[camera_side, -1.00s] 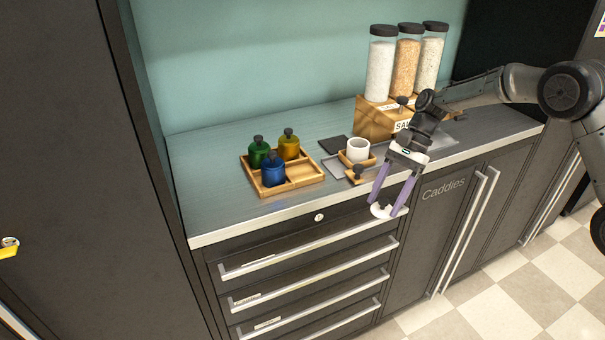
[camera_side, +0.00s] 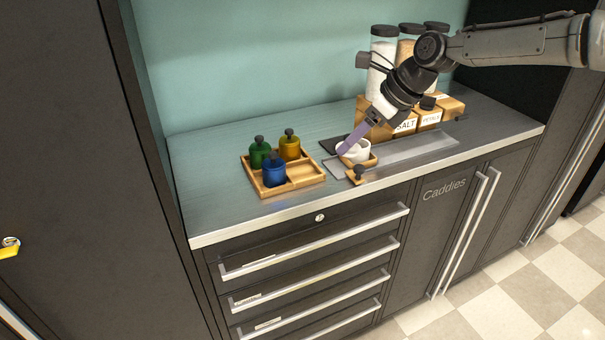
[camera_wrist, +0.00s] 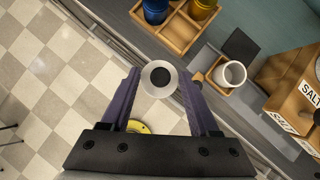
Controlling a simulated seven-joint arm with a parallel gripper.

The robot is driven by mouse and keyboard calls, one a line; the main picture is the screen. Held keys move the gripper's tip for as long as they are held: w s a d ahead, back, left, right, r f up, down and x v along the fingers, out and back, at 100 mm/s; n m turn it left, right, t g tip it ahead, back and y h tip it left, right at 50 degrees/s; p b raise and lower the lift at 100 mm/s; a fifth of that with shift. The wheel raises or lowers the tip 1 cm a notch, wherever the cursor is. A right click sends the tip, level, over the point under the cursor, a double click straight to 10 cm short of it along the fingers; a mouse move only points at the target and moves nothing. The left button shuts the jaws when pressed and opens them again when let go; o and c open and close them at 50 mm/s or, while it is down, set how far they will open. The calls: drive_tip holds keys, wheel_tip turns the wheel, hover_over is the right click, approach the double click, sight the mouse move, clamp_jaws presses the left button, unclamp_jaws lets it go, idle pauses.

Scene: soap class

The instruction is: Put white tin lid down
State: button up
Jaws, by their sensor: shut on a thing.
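The white tin lid (camera_wrist: 150,86) is a round white disc with a dark centre, between the fingertips of my gripper (camera_wrist: 160,76) in the wrist view. My gripper is shut on it. In the side view my gripper (camera_side: 352,143) reaches down at the white tin (camera_side: 360,153), its purple fingers overlapping the tin's top edge. The lid is not clearly visible there. The tin stands in a small wooden holder (camera_side: 371,163). In the wrist view the open tin (camera_wrist: 231,75) appears to the right of the lid, apart from it.
A wooden tray (camera_side: 304,176) with green, amber and blue bottles stands left on the counter (camera_side: 215,205). A dark square slab (camera_side: 332,144) lies behind the tin. Labelled wooden boxes (camera_side: 431,117) and tall jars (camera_side: 383,50) stand right.

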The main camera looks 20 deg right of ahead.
drive_tip(key=shift+w+a+r, duration=0.1)
drive_tip(key=shift+w+r, duration=0.05)
drive_tip(key=w+a+f, duration=0.1)
drive_tip(key=w+f, duration=0.2)
drive_tip(key=w, duration=0.1)
drive_tip(key=w+a+f, duration=0.1)
drive_tip(key=w+f, duration=0.1)
drive_tip(key=w, duration=0.2)
drive_tip(key=w+a+f, duration=0.1)
drive_tip(key=w+f, duration=0.2)
drive_tip(key=w, duration=0.1)
drive_tip(key=shift+w+a+f, duration=0.15)
drive_tip(key=shift+a+f, duration=0.05)
drive_tip(key=shift+f, duration=0.15)
drive_tip(key=shift+w+a+f, duration=0.1)
drive_tip(key=shift+w+f, duration=0.35)
drive_tip(key=shift+f, duration=1.65)
drive_tip(key=shift+f, duration=0.35)
drive_tip(key=o, duration=1.3)
drive_tip(key=shift+f, duration=0.1)
drive_tip(key=shift+a+r, duration=0.1)
drive_tip(key=shift+r, duration=0.25)
drive_tip(key=v, duration=1.2)
drive_tip(key=shift+r, duration=0.1)
